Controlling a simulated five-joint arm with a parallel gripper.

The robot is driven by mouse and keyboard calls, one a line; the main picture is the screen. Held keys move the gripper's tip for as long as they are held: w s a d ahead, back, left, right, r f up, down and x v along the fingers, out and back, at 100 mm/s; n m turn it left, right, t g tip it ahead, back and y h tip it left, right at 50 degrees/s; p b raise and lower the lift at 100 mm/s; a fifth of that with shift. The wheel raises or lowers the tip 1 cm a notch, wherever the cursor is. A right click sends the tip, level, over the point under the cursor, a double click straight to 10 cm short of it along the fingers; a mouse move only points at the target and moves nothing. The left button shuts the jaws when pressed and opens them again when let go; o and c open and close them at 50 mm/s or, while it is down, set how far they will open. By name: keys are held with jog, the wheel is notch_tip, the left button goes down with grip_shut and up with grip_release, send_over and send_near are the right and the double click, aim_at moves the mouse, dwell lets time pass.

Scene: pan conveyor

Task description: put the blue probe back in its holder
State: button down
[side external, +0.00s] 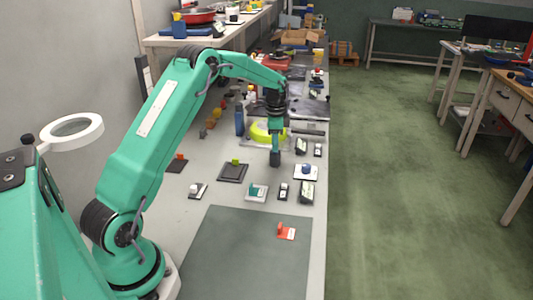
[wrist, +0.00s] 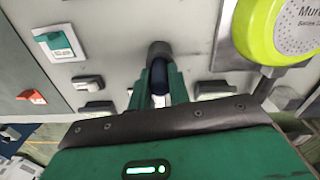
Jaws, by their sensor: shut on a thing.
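My gripper (wrist: 158,80) is shut on a dark blue thing (wrist: 158,74), which I take for the blue probe; it sits between the green fingers in the wrist view. A grey rounded piece (wrist: 160,47) shows just past the fingertips. I cannot tell whether it is the probe's end or part of a holder. In the side view my gripper (side external: 276,146) points down over the bench, with a dark block-like shape (side external: 275,159) at its tip. The fingers and the small scale hide how the probe sits there and whether it touches the bench. I cannot pick out the holder with certainty.
A yellow-green round device (side external: 262,133) stands close behind my gripper, also in the wrist view (wrist: 275,28). Small plates and switches surround it, including a teal piece on a white plate (wrist: 58,42). A grey mat (side external: 245,265) with a red-orange item (side external: 286,232) lies nearer.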

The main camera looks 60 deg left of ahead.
jog(key=shift+f, duration=0.6)
jog(key=c, duration=1.2)
grip_release()
jog(key=shift+c, duration=0.2)
jog(key=shift+r, duration=0.1)
jog(key=shift+r, duration=3.8)
